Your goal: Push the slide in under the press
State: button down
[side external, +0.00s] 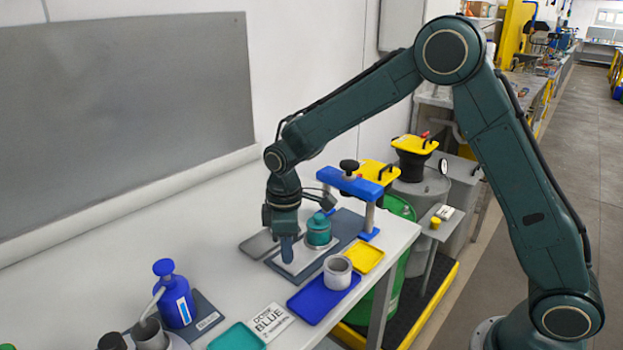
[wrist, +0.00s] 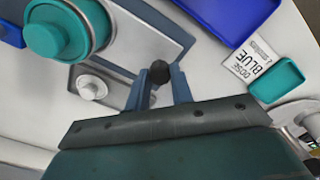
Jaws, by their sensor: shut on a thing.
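The slide (side external: 292,262) is a light grey plate lying in a dark blue-grey base (side external: 340,222) on the bench. A teal pot (side external: 318,234) stands on it, and in the wrist view the pot (wrist: 55,30) sits on a round silver seat. The press (side external: 346,184) is a blue bridge on posts with a black knob on top. The pot stands beside and partly in front of the bridge; its exact offset is unclear. My gripper (side external: 287,250) is low at the slide's near end. In the wrist view its blue fingers are shut on a black ball knob (wrist: 160,71).
A blue tray (side external: 318,300) with a grey cup (side external: 338,272) and a yellow tray (side external: 363,257) lie to the right. A "DOSE BLUE" card (side external: 269,322), a teal tray (side external: 237,337) and a blue bottle (side external: 174,295) are nearer. A grey plate (side external: 258,244) lies left of the base.

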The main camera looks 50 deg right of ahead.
aim_at(322, 220)
jog(key=d, duration=1.1)
jog(key=shift+d, duration=0.3)
jog(key=c, duration=1.4)
grip_release()
jog(key=shift+o, duration=1)
jog(key=shift+r, duration=0.1)
jog(key=shift+r, duration=0.15)
notch_tip(322, 220, up, 13)
jog(key=shift+r, duration=0.2)
